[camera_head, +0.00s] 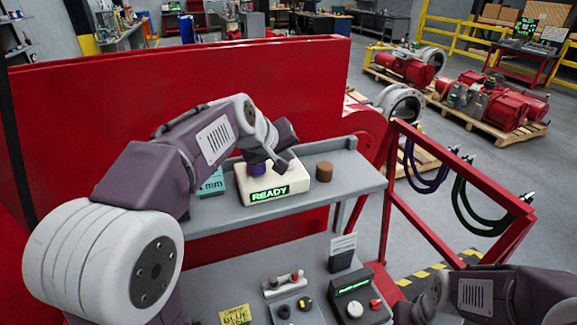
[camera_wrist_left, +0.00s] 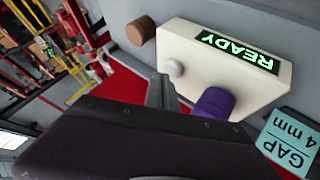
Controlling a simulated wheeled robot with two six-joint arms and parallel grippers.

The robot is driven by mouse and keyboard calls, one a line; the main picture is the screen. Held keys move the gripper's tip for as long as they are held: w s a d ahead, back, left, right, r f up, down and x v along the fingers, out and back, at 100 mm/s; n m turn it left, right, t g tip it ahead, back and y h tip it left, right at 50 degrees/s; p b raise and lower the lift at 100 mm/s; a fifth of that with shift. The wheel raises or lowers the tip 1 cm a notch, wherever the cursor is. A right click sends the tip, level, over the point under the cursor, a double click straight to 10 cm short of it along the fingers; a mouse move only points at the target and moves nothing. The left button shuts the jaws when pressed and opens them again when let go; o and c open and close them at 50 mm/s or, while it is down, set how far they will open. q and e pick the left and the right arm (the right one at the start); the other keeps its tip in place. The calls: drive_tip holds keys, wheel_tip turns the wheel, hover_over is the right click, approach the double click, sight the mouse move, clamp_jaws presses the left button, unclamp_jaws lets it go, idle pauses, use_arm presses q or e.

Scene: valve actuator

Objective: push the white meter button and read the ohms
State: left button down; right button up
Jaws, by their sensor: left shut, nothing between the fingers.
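The cream meter box (camera_head: 248,198) stands on the upper grey shelf, its front display reading READY in green letters. No ohms value shows. In the left wrist view the meter (camera_wrist_left: 185,35) has a small round white button (camera_wrist_left: 174,68) and a purple cylinder (camera_wrist_left: 213,103) beside it. My left gripper (camera_head: 283,162) is shut and empty, over the top of the meter and hiding the button in the head view. Its dark fingertip (camera_wrist_left: 160,92) appears just short of the white button; contact cannot be made out. My right arm shows at lower right; its gripper's fingers are not clear.
A brown cylinder (camera_head: 324,172) stands right of the meter, and a teal GAP 4 mm card (camera_head: 212,184) left of it. A red panel (camera_head: 300,85) rises behind. The lower shelf holds a knobbed device (camera_head: 352,292), switch boxes and a yellow note (camera_head: 235,315).

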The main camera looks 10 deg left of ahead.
use_arm(q)
drive_tip(key=shift+f+b, duration=0.4)
drive_tip(key=shift+f, duration=0.2)
idle(0.6)
drive_tip(key=shift+r, duration=0.1)
drive_tip(key=shift+r+p, duration=0.85)
wheel_tip(320, 180, up, 5)
drive_tip(key=p, duration=0.4)
drive_tip(key=shift+r+p, duration=0.1)
drive_tip(key=shift+p, duration=0.25)
